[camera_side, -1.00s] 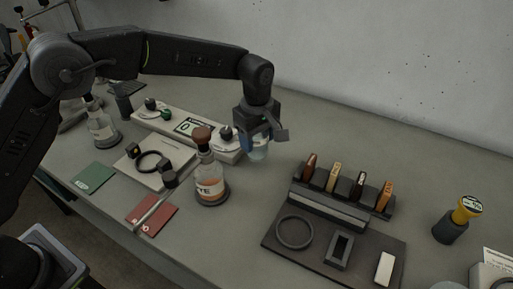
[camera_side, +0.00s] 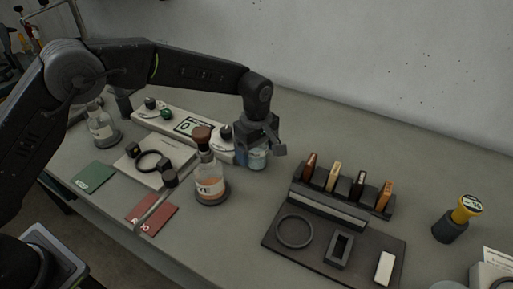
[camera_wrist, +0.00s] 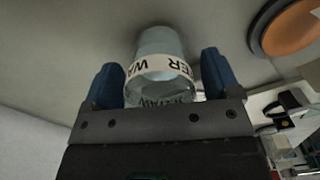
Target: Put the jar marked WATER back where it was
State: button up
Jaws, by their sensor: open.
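The WATER jar (camera_wrist: 158,55) is clear glass with pale blue contents and a white band with black letters. In the wrist view it sits between the two blue fingers of my gripper (camera_wrist: 162,80), which are open around it with a small gap at the right. In the side view the jar (camera_side: 257,159) shows below my gripper (camera_side: 260,143), low at the bench behind the orange-filled bottle. It looks upright on the bench, though its base is partly hard to make out. My gripper hides its upper part.
A bottle with orange contents and brown stopper (camera_side: 209,182) stands close at the left front. A dial panel (camera_side: 180,124) lies behind it. A dark tray with a ring (camera_side: 294,231) and a rack of several coloured pieces (camera_side: 335,195) are at the right. Bench behind the rack is clear.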

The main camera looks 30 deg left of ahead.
jog(key=s+a+r+m+t, duration=0.1)
jog(key=s+a+r, duration=0.1)
jog(key=r, duration=0.7)
jog(key=s+a+r+m, duration=0.1)
jog(key=s+a+r, duration=0.15)
jog(key=r, duration=0.75)
jog(key=s+a+r+m+t, duration=0.2)
jog(key=s+a+r+m, duration=0.2)
jog(key=s+a, duration=0.3)
jog(key=s+a+f+m+t, duration=0.1)
jog(key=s+a+f+m, duration=0.1)
jog(key=s, duration=0.7)
jog(key=s+a+f+m+t, duration=0.1)
jog(key=s+a+f+m, duration=0.1)
jog(key=s+a+m, duration=0.3)
jog(key=s, duration=0.4)
jog(key=shift+s+f+m+t, duration=0.15)
jog(key=shift+s+m+t, duration=0.15)
jog(key=shift+s, duration=0.05)
